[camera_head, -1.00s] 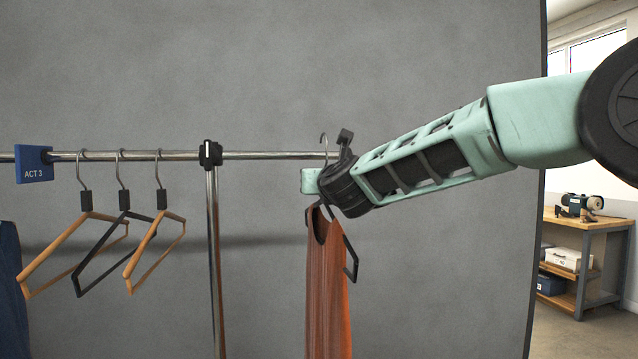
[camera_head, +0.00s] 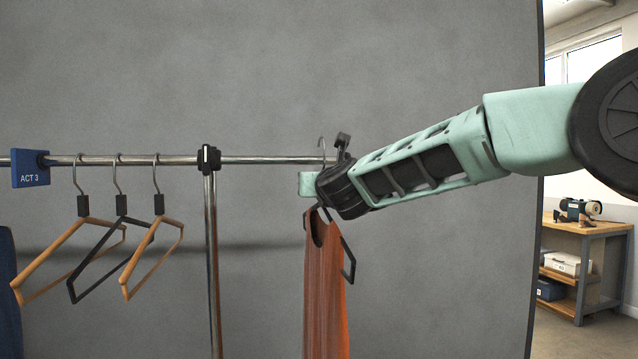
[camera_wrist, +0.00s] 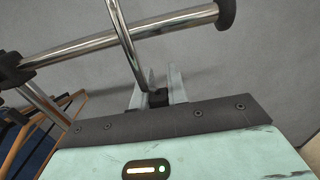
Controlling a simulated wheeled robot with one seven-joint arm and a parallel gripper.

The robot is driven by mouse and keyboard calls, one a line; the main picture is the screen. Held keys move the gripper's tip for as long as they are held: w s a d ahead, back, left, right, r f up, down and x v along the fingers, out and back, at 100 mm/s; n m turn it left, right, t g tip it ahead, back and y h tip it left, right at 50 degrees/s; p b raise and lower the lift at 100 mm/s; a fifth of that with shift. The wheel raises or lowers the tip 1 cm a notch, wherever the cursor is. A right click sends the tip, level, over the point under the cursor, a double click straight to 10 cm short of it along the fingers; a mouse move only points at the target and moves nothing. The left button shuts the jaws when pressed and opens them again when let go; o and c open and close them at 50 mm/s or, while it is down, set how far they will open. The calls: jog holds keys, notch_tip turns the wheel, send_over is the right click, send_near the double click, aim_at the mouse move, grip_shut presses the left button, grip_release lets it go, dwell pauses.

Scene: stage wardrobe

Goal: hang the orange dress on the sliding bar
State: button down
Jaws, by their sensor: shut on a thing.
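My gripper (camera_head: 308,184) is shut on the hanger (camera_head: 349,262) of the orange dress (camera_head: 325,290), gripping at the black neck below the chrome hook. The dress hangs down below my gripper. The chrome bar (camera_head: 265,160) runs right from the black clamp (camera_head: 208,158) on the post, and the hook (camera_head: 321,145) rises above bar height near its right end. In the wrist view, the hook's shaft (camera_wrist: 124,40) crosses the bar (camera_wrist: 165,23), close to its black end cap (camera_wrist: 226,12). The hook's top is cut off there, so I cannot tell whether it rests on the bar.
Several empty hangers (camera_head: 122,206) hang on the left stretch of rail, beside a blue ACT 3 sign (camera_head: 30,167) and a blue garment (camera_head: 7,290). The bar between clamp and dress is bare. A workbench (camera_head: 585,228) stands far right.

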aim_at(331, 218)
jog(key=shift+p+x, duration=1.65)
jog(key=shift+x, duration=1.8)
jog(key=shift+w, duration=0.1)
jog(key=shift+f+b, duration=1.55)
jog(key=shift+b, duration=0.35)
jog(key=c, duration=1.4)
grip_release()
jog(key=shift+o, duration=0.5)
jog(key=shift+f, duration=0.1)
jog(key=b+v, duration=0.7)
jog(key=v, duration=1)
jog(key=shift+s+b, duration=0.2)
jog(key=shift+b, duration=0.1)
